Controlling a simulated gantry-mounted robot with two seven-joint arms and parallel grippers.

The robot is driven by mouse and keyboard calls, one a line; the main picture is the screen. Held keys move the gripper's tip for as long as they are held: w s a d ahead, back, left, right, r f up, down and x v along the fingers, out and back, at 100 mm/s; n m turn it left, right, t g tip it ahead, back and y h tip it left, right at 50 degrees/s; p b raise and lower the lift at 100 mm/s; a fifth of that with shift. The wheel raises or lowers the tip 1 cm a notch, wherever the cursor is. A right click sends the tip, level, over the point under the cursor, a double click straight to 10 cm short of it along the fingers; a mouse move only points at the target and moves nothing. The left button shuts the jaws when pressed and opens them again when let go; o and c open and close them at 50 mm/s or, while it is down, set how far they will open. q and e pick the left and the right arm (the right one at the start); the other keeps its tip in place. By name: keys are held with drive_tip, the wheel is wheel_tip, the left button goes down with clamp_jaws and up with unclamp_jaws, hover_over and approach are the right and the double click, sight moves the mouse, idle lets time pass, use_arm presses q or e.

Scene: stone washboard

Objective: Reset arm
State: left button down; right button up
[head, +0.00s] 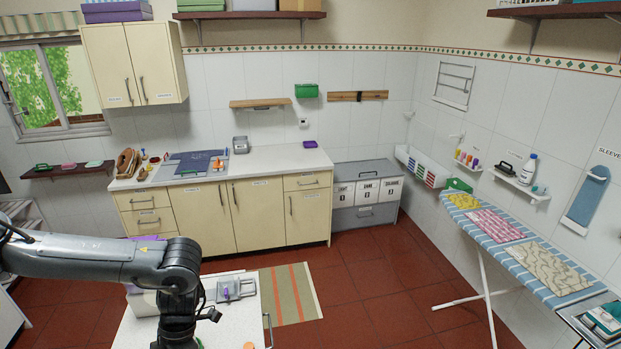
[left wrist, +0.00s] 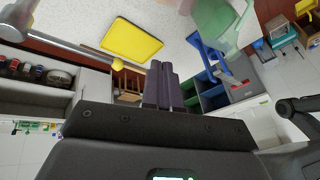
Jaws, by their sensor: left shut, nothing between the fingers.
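My left arm comes in from the left in the head view, bends at its elbow and drops down in front of a white worktop. Its gripper is below the bottom edge of that view. In the left wrist view my left gripper (left wrist: 162,88) shows its dark fingers together, with nothing between them. The fingers point toward a brown rack, with blue and grey bins close by on the right. My right gripper is not in either view.
The white worktop (head: 245,318) holds a grey tray (head: 236,288) beside my arm. A striped mat (head: 290,293) lies on the red floor. A counter (head: 258,161) with cabinets stands behind, and an ironing board (head: 510,238) stands right. A yellow tray (left wrist: 131,39) shows in the wrist view.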

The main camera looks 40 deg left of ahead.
use_arm(q)
drive_tip(key=s+d+f+t+h+p, duration=0.1)
drive_tip(key=d+f+h, duration=0.3)
drive_tip(key=d, duration=0.7)
drive_tip(key=s+d+f+t+h+p, duration=0.1)
drive_tip(key=d+f+h+p, duration=0.15)
drive_tip(key=d, duration=0.85)
drive_tip(key=w+d+r+n+t+p, duration=0.1)
drive_tip(key=w+d+r+n+t, duration=0.1)
drive_tip(key=w+d+n+t, duration=0.5)
drive_tip(key=w+d+r+n+t+p, duration=0.1)
drive_tip(key=w+d+r+n+t, duration=0.3)
drive_tip(key=n, duration=0.5)
drive_tip(key=w+a+f+n+y, duration=0.25)
drive_tip(key=a+n+y, duration=0.35)
drive_tip(key=n, duration=0.6)
drive_tip(key=s+a+f+n+g+y, duration=0.2)
drive_tip(key=s+a+f+n+g, duration=0.1)
drive_tip(key=s+a+n+g, duration=0.2)
drive_tip(key=shift+s+n, duration=0.7)
drive_tip(key=shift+n, duration=0.3)
